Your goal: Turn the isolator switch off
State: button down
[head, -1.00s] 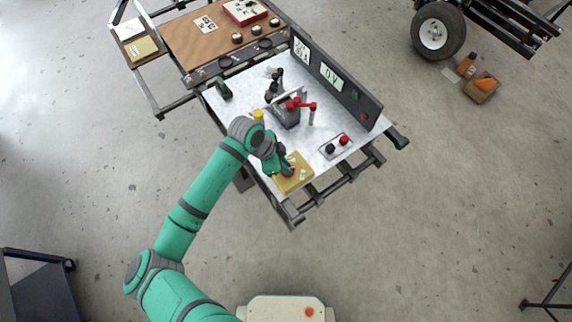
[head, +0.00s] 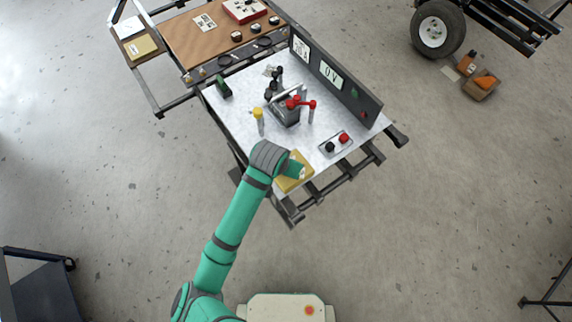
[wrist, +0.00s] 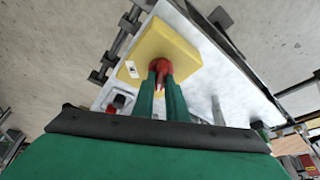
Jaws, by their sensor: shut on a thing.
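The isolator switch is a yellow box (wrist: 176,45) with a red handle (wrist: 159,68) on its face, seen in the wrist view. My gripper (wrist: 160,80) has its two green fingers on either side of the red handle and is shut on it. The handle is partly hidden between the fingers, and I cannot tell its position. In the head view the yellow box (head: 291,184) lies at the near edge of the metal bench, partly covered by my wrist. The fingertips and the handle are hidden there.
A plate with black and red terminals (head: 337,144) lies right of the box. A yellow-topped post (head: 258,115) and a device with red clamps (head: 290,112) stand farther back. A panel with a display (head: 331,75) borders the bench top (head: 233,115).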

jog(key=shift+d+n+y, duration=0.15)
jog(key=shift+n+y, duration=0.45)
jog(key=shift+n, duration=0.9)
jog(key=c, duration=1.8)
grip_release()
jog(key=shift+o, duration=0.2)
jog(key=shift+s+r, duration=0.1)
jog(key=v, duration=1)
jog(key=shift+s+r, duration=0.2)
